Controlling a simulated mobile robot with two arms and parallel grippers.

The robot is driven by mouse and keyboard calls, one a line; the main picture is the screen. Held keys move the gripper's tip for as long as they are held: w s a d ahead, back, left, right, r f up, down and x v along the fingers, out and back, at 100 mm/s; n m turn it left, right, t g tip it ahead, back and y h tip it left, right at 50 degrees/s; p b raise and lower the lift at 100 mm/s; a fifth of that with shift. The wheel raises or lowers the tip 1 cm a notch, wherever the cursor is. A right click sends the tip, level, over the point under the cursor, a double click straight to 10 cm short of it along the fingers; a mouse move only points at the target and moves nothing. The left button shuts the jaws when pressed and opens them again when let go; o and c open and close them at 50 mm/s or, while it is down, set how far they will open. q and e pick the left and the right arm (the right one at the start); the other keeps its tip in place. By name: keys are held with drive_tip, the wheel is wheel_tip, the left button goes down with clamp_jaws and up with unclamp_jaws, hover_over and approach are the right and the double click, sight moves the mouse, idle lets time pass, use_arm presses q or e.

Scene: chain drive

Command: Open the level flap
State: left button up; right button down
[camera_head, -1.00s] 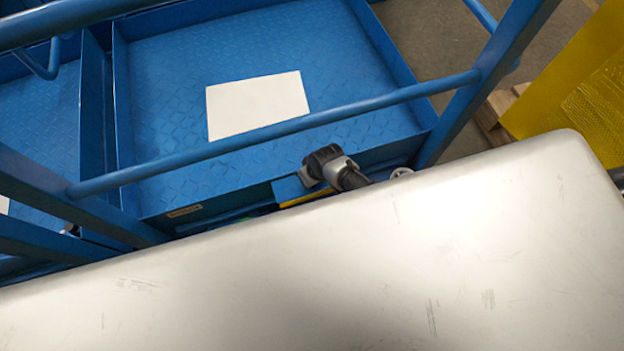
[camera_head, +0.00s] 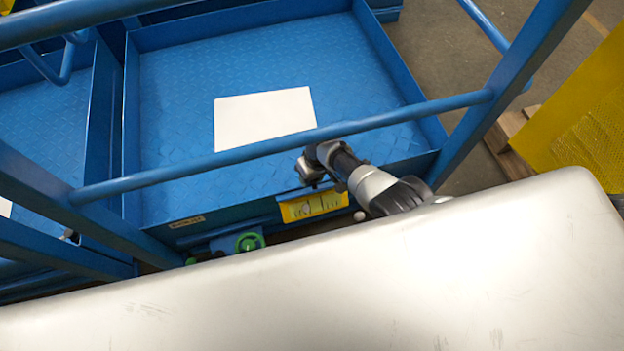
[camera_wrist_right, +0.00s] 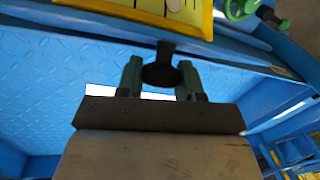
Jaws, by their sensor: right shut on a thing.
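My right gripper (camera_head: 308,178) is at the front edge of the blue tray, just above a yellow panel with dark marks (camera_head: 315,206). In the right wrist view, my right gripper (camera_wrist_right: 160,78) has its two fingers shut on a round black knob (camera_wrist_right: 161,74). The knob's dark stem runs up to a blue strip (camera_wrist_right: 110,22) beside the yellow panel (camera_wrist_right: 165,10). This strip looks like the level flap's edge; most of the flap is hidden or seen edge-on. My left gripper is not in view.
A green handwheel (camera_head: 249,242) sits left of the yellow panel. A blue rail (camera_head: 250,151) crosses above the tray (camera_head: 190,80), which holds a white sheet (camera_head: 264,118). A yellow sheet and wooden pallet (camera_head: 509,141) stand at right.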

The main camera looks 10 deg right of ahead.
drive_tip(key=shift+w+d+r, duration=0.1)
drive_tip(key=shift+w+d, duration=0.05)
drive_tip(key=shift+w, duration=0.2)
drive_tip(key=c, duration=1)
unclamp_jaws()
drive_tip(key=shift+o, duration=1.1)
drive_tip(key=shift+s, duration=0.1)
